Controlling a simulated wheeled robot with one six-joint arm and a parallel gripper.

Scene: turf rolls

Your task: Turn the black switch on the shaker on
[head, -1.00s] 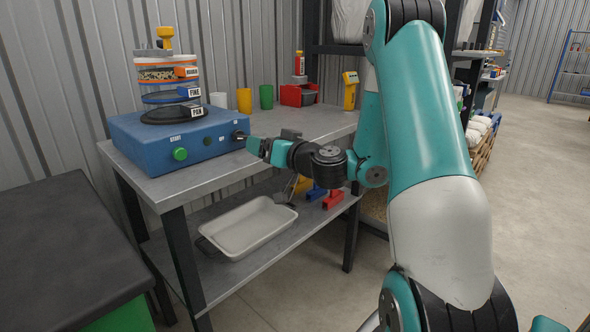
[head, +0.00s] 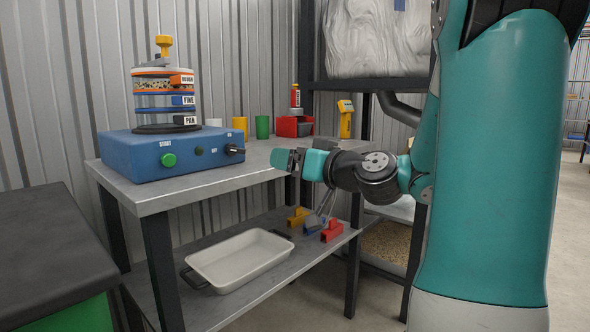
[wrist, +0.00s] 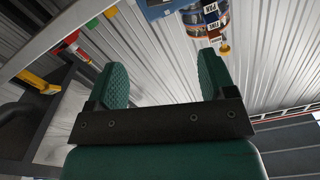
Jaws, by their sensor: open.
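The shaker is a blue box (head: 180,161) with a stack of labelled sieves (head: 165,101) on top, standing on the grey bench. Its front has a green START button (head: 168,160) and a small dark round part (head: 199,150). A black switch (head: 233,149) sticks out near its right end; its exact setting is too small to tell. My gripper (head: 284,159) is to the right of the switch, apart from it, open and empty. In the wrist view my gripper's green finger pads (wrist: 163,78) stand wide apart, and the shaker (wrist: 157,10) is cut off at the top edge.
Yellow and green cups (head: 262,127), a red bin (head: 294,126) and a yellow device (head: 346,119) stand at the back of the bench. A white tray (head: 241,260) and coloured blocks lie on the lower shelf. A dark table (head: 45,250) is at front left.

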